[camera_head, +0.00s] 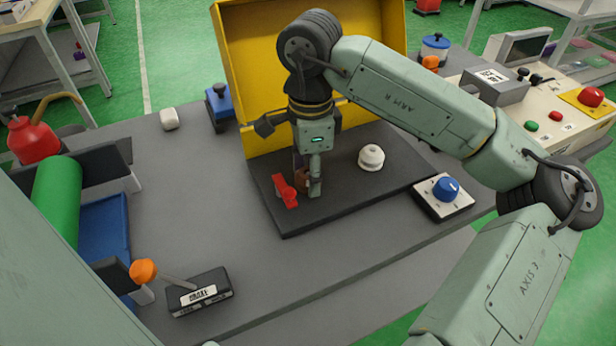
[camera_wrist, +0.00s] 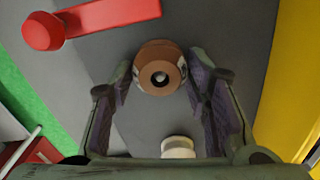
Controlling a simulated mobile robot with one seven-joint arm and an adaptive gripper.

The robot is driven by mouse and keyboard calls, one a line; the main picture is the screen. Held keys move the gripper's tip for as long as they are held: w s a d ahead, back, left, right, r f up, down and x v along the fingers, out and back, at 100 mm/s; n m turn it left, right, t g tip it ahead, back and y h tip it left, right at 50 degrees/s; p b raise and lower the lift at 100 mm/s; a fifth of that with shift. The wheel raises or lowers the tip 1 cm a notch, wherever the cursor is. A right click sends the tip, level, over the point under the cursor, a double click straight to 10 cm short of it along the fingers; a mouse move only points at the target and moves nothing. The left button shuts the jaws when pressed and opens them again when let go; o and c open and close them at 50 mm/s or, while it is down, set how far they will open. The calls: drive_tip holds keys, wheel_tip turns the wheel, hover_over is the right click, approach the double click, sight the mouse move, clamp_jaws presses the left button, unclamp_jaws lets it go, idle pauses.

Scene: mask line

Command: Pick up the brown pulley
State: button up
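The brown pulley (camera_wrist: 160,54) shows in the wrist view as a round brown piece with a hole in its middle. It lies between the two fingers of my gripper (camera_wrist: 162,76). The fingers stand apart on either side of it, with a narrow gap seeming to show at each pad. In the head view my gripper (camera_head: 308,188) points down over the dark mat, and the pulley (camera_head: 301,183) is mostly hidden behind a finger. I cannot tell from there whether the pads touch it.
A red part (camera_head: 286,192) stands just left of the gripper, and a white knobbed part (camera_head: 371,158) stands to the right on the dark mat (camera_head: 300,225). A yellow panel (camera_head: 245,60) rises close behind. A blue-knob box (camera_head: 445,190) sits at the right.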

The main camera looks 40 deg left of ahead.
drive_tip(key=c, duration=0.6)
drive_tip(key=shift+c, duration=0.4)
drive_tip(key=shift+r, duration=0.15)
